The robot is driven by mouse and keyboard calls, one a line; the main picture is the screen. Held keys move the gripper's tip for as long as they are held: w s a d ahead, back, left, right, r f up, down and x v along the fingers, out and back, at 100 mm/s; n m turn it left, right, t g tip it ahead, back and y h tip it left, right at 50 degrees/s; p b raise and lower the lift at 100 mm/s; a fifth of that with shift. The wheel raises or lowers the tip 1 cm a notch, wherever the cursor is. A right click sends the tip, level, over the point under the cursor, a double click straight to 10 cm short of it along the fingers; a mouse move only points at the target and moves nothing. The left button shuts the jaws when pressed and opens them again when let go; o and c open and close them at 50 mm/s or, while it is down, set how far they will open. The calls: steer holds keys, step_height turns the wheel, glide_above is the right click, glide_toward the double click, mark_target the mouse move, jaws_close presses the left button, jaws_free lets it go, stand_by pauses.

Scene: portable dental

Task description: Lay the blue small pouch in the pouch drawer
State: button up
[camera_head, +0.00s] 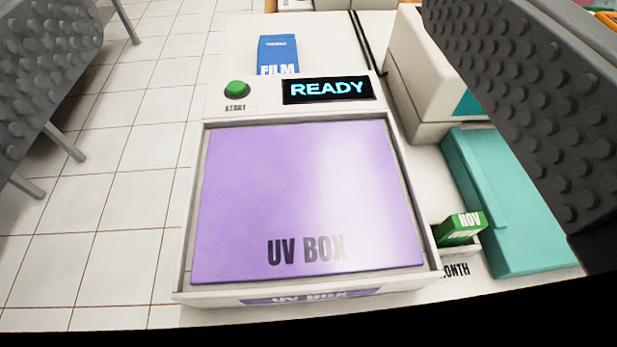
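My gripper (285,110) shows as two dark studded finger pads at the left and right edges of the view. The pads are wide apart with nothing held between them, so it is open. A blue packet marked FILM (277,55) is behind the UV box, at the upper middle; its lower part is hidden by the box. I cannot tell whether it is the blue small pouch. No drawer marked for pouches can be made out.
A UV box with a purple lid (300,200), a green button (237,90) and a READY display (327,90) fills the middle. A green block (460,228) and a teal case (515,215) lie to its right. Tiled floor (110,210) shows at left.

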steer(key=w+f+g, duration=0.1)
steer(key=w+g, duration=0.4)
steer(key=w, duration=0.6)
steer(key=g, duration=0.8)
glide_toward(278, 64)
step_height(278, 64, down, 2)
steer(key=shift+a+f, duration=0.1)
steer(key=shift+w+x, duration=0.15)
steer(key=shift+x, duration=1.4)
steer(key=shift+w+x, duration=0.2)
steer(key=shift+x, duration=1.35)
steer(key=c, duration=1.2)
